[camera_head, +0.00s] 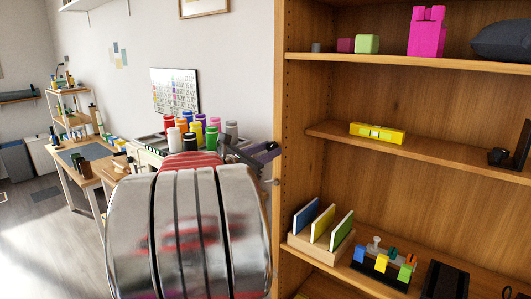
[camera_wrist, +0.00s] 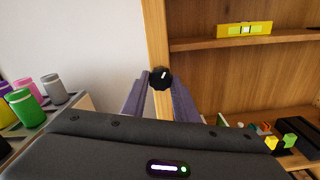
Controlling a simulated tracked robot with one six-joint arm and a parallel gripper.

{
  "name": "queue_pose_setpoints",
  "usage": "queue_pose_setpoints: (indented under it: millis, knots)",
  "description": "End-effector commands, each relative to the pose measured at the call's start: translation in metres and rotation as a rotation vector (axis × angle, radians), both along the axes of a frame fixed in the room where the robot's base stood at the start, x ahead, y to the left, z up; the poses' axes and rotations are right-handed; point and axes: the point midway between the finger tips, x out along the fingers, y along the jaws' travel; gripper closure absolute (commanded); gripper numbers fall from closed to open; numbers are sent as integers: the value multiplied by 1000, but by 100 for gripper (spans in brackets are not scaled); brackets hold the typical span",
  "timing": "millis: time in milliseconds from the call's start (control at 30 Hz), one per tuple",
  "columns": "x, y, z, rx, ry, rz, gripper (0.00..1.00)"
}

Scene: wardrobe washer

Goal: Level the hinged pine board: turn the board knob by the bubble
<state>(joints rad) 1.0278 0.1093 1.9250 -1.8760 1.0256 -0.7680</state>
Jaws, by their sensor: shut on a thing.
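The black board knob (camera_wrist: 160,78) with a white mark sits at the front edge of the wardrobe's side panel in the wrist view. My gripper (camera_wrist: 161,86) is shut on it, one finger on each side. In the head view my arm hides most of the gripper (camera_head: 258,150). The hinged pine board (camera_head: 460,161) is the middle shelf. A yellow spirit level (camera_head: 377,132) lies on it and also shows in the wrist view (camera_wrist: 244,30). Its vial is too small to tell where the bubble sits.
A rack of coloured spools (camera_head: 210,138) stands left of the wardrobe, close to my arm. A lower shelf holds a wooden holder with coloured panels (camera_head: 322,238) and a block set (camera_head: 384,262). A pink block (camera_head: 427,32) stands on the upper shelf. Floor (camera_head: 40,240) at left is clear.

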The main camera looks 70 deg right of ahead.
Motion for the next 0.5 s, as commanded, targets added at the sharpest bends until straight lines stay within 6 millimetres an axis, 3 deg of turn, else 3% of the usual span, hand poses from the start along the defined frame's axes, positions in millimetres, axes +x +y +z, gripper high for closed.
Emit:
queue_pose_setpoints:
  millis: [500]
  knots:
    - [5, -1, 4, 180, 434, 14, 95]
